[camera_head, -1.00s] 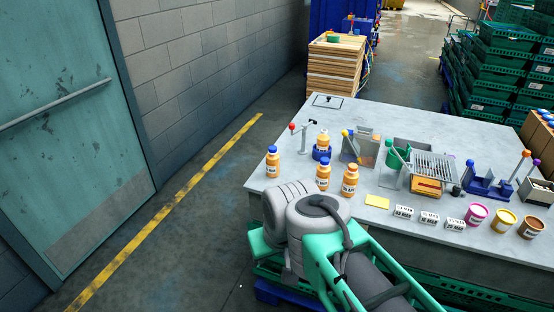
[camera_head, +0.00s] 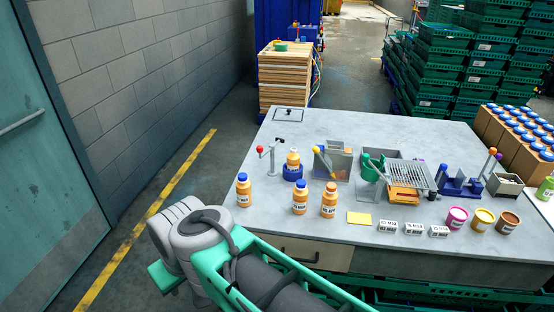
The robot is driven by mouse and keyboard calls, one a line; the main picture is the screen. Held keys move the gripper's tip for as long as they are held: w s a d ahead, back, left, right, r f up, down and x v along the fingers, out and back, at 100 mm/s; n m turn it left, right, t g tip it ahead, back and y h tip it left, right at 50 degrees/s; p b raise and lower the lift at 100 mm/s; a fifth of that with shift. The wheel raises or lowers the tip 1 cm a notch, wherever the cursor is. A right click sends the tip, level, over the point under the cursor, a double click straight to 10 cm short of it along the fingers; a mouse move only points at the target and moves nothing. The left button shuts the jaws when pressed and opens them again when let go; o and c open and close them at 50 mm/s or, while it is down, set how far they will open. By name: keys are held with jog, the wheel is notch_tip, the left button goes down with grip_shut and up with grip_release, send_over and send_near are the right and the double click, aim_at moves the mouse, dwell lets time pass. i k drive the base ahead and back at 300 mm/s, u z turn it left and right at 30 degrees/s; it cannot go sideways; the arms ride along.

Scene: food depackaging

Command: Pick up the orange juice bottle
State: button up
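Several orange bottles stand upright at the left end of the grey table (camera_head: 400,150). A blue-capped bottle (camera_head: 243,190) is at the left edge. Another blue-capped bottle (camera_head: 300,198) and an orange-capped bottle (camera_head: 329,200) stand close together near the front edge. A pale-capped bottle (camera_head: 293,160) sits in a blue round holder (camera_head: 292,174) behind them. The labels are too small to tell which holds orange juice. My arm shows at the lower left, in front of the table and apart from the bottles.
A red-knobbed metal lever (camera_head: 268,152) stands behind the bottles. A yellow card (camera_head: 360,218), small label blocks (camera_head: 413,229) and open tubs (camera_head: 457,217) line the front right. Bins and tools fill the table's middle. Floor left of the table is clear.

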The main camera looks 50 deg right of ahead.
aim_at(293, 159)
jog(key=z, duration=0.65)
jog(key=i, duration=0.8)
jog(key=z, duration=0.85)
